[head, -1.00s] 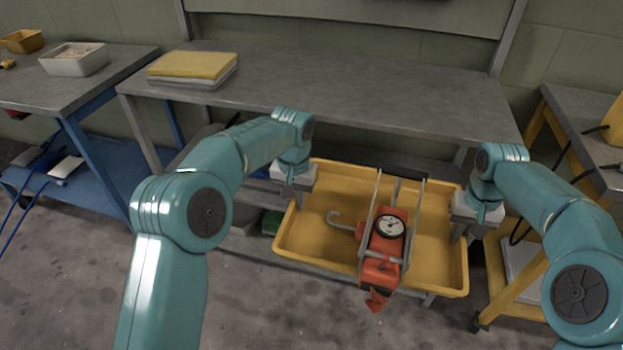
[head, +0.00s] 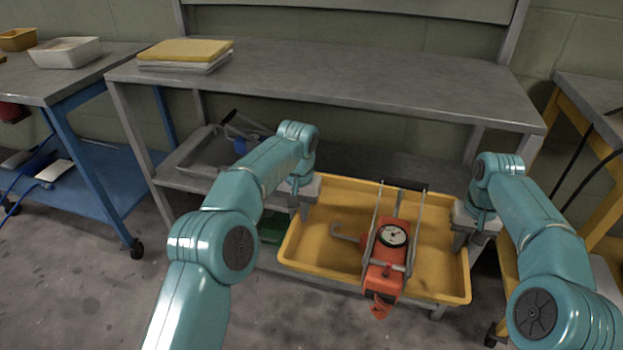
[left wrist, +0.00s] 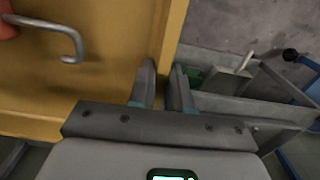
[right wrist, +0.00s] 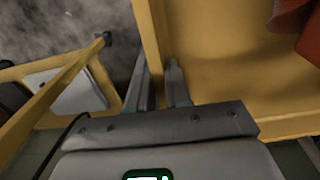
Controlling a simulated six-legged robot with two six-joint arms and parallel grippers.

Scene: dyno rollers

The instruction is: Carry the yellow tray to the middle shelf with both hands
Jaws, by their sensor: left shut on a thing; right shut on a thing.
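The yellow tray (head: 325,240) is held between my two grippers in front of the grey bench. My left gripper (head: 298,212) is shut on its left rim, and the left wrist view shows the fingers (left wrist: 162,85) either side of the yellow wall (left wrist: 172,40). My right gripper (head: 462,240) is shut on the right rim, and the right wrist view shows its fingers (right wrist: 160,85) on the wall (right wrist: 152,30). In the tray lies an orange device (head: 387,258) with a round dial, a metal frame and a hook. The middle shelf (head: 185,172) shows behind and left of the tray, partly hidden.
The bench top (head: 330,85) overhangs the shelf and bears a yellow and white stack (head: 186,52). A grey bin (head: 215,150) stands on the shelf's left. A green box (head: 272,228) is lower down. A blue cart (head: 85,185) and a yellow-framed table (head: 600,165) flank the bench.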

